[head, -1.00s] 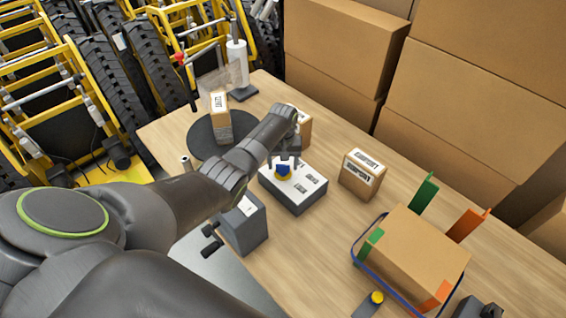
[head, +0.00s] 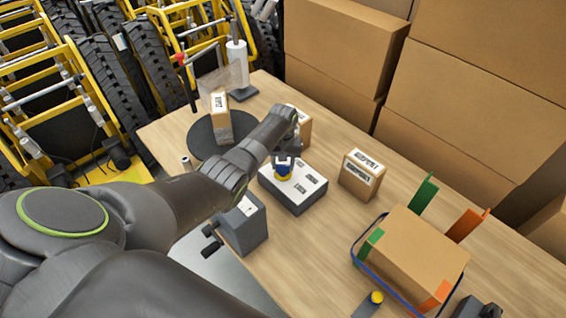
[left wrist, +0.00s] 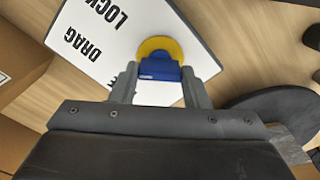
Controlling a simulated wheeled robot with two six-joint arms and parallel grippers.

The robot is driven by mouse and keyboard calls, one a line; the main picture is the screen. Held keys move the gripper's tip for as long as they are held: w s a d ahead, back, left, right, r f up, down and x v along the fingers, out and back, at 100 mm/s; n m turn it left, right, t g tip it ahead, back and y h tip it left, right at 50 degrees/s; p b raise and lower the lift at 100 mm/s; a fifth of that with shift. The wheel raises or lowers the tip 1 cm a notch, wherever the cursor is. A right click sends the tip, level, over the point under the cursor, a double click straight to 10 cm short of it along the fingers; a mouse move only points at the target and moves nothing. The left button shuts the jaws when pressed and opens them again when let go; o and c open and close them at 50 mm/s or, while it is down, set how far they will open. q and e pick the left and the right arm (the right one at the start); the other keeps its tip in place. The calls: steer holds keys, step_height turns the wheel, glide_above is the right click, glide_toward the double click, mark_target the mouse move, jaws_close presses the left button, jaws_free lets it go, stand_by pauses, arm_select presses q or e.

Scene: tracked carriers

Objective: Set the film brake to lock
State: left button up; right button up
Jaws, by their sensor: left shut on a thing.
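The film brake (head: 290,200) is a grey box with a white top plate on the table. The plate (left wrist: 120,50) shows the words LOCK and DRAG in the left wrist view; a third label is mostly hidden by a finger. Its blue knob (left wrist: 160,70) sits on a yellow disc (left wrist: 157,46). My left gripper (head: 286,165) comes down from above, shut on the knob, with one finger at each end of the blue bar in the left wrist view. I cannot tell which label the knob points at. My right gripper is out of view.
A grey device with a crank (head: 243,224) stands just in front of the brake. A small labelled carton (head: 361,174) is to its right, another carton (head: 221,117) on a black turntable (head: 205,147) behind left. A strapped box (head: 412,250) stands front right.

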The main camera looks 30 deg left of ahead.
mark_target(283, 165)
arm_select(q)
steer(key=m, duration=0.3)
steer(key=shift+r+m+p, duration=0.1)
steer(key=shift+m+p, duration=0.3)
steer(key=m, duration=0.4)
stand_by(0.3)
steer(key=o, duration=1)
steer(key=shift+r+p, duration=0.35)
steer(key=shift+r, duration=0.2)
step_height(283, 165, up, 16)
steer(key=shift+r+b, duration=0.1)
steer(key=shift+b, duration=0.95)
